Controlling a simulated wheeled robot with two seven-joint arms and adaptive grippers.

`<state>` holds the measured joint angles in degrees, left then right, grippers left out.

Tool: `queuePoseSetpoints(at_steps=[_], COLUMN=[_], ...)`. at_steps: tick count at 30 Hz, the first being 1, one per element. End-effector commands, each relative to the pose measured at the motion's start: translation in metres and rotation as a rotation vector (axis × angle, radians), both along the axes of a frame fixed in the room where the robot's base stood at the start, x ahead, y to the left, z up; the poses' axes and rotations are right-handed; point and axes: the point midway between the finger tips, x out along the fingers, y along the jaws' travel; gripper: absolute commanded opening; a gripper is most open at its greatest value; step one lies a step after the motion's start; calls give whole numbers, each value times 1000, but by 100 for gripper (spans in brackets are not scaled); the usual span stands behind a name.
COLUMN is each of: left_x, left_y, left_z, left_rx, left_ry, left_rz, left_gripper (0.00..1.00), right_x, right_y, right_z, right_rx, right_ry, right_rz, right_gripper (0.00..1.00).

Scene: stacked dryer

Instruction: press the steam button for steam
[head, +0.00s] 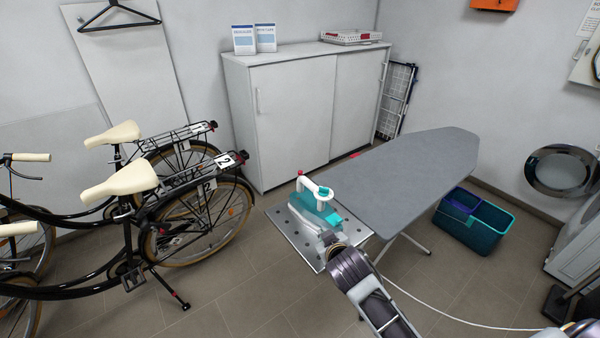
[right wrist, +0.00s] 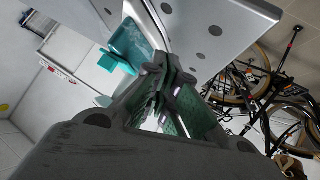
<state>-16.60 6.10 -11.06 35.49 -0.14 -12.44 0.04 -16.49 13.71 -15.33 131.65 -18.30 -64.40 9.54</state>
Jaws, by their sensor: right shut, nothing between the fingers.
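The iron (head: 318,207), with a translucent teal body and a white handle, sits on a perforated metal rest plate (head: 290,238) at the near left end of the ironing board (head: 405,175). A small red part (head: 300,173) tops its handle, and a teal knob (head: 325,191) shows beside it. I cannot tell which part is the steam button. My right gripper (head: 326,238) is shut and empty, at the near side of the iron. In the right wrist view its fingers (right wrist: 172,72) point toward the teal iron (right wrist: 130,45); contact is unclear. My left gripper is out of view.
Bicycles (head: 130,190) stand at the left. A white cabinet (head: 295,115) stands behind the board. A teal basket (head: 473,222) is on the floor at right, near a round-door machine (head: 560,172). A white cord (head: 450,318) trails right. Floor in front is mostly clear.

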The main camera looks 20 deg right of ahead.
Motion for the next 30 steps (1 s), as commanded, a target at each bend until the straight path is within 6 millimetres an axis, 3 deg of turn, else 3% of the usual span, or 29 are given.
queuePoseSetpoints(at_steps=[6, 15, 30], left_x=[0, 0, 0], left_y=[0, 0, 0], left_z=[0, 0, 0], left_rx=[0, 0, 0], left_ry=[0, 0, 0], left_rz=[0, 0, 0], left_gripper=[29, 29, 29], right_x=[43, 86, 121], right_y=[11, 36, 96], right_z=[46, 113, 214], right_rx=[-61, -143, -303], right_ry=[-200, -462, -850], right_rz=[47, 139, 370], right_gripper=[0, 0, 0])
